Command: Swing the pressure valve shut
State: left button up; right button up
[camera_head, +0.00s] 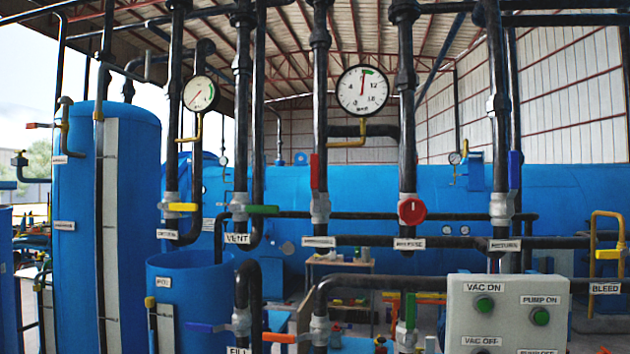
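A red lever valve (315,172) sits on a vertical black pipe left of centre, below the large gauge. Its lever stands upright, in line with the pipe, above a grey valve body (320,208). The label under it (318,242) is blurred; it may read PRESSURE, but I cannot be sure. The large round gauge (362,91) above has its red needle pointing nearly straight up. Neither of my grippers is in view, and nothing touches the red lever.
A green VENT lever (262,209) and a yellow lever (183,207) lie crosswise to the left. A red round knob (411,211) and an upright blue lever (515,170) are to the right. A control box (458,318) stands front right. An open blue tank (190,270) stands left.

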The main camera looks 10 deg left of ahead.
aim_at(314, 158)
jog(key=i+l+u, duration=0.15)
jog(key=i+l, duration=0.15)
jog(key=i+l+u, duration=0.1)
jog(key=i+l, duration=0.15)
jog(key=l, duration=0.15)
jog(key=i+l+u, duration=0.15)
jog(key=i+l, duration=0.15)
jog(key=i+l+u, duration=0.15)
jog(key=l, duration=0.35)
jog(key=i, duration=0.05)
